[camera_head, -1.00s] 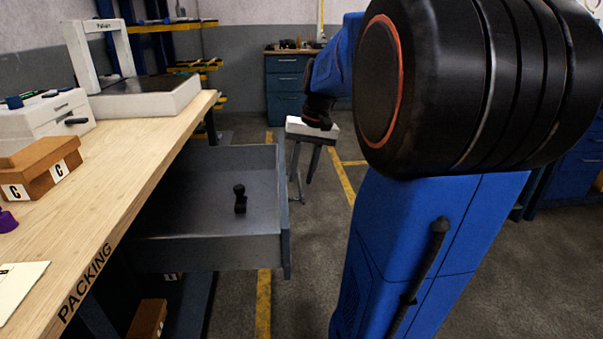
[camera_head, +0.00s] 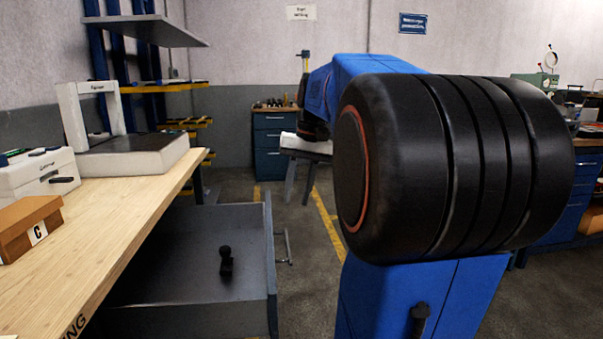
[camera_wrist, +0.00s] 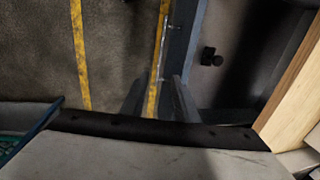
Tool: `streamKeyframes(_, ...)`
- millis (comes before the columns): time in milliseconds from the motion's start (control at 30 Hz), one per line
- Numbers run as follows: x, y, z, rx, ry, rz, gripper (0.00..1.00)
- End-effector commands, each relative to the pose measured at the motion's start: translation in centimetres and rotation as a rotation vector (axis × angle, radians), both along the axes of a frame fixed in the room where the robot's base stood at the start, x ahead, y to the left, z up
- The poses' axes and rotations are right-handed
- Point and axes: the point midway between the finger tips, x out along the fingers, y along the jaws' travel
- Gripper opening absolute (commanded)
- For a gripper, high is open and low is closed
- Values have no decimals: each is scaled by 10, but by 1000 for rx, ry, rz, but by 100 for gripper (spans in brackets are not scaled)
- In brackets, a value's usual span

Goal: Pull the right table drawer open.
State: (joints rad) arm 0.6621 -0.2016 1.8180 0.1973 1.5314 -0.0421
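The grey table drawer (camera_head: 185,319) stands pulled out from under the wooden table, with a small black object (camera_head: 226,265) lying in it. Its thin bar handle (camera_head: 286,247) is on the outer side of the front panel. My gripper (camera_head: 298,184) is above and beyond the handle, apart from it. In the wrist view my gripper (camera_wrist: 158,95) has its two fingers spread with nothing between them. The drawer front (camera_wrist: 182,40) and the handle (camera_wrist: 166,48) show ahead of the fingers, and the black object shows inside the drawer (camera_wrist: 210,57).
A blue drawer cabinet (camera_head: 275,140) stands at the back. Open floor with yellow lines (camera_head: 328,220) lies beyond the drawer.

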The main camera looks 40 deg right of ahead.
Motion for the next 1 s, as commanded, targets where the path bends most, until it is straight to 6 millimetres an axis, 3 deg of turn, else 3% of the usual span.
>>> streamKeyframes(200,-4,-7,36,-1,-2,0,28)
streamKeyframes(400,-6,-9,54,0,0,0,28)
streamKeyframes(1000,-6,-9,57,0,0,0,28)
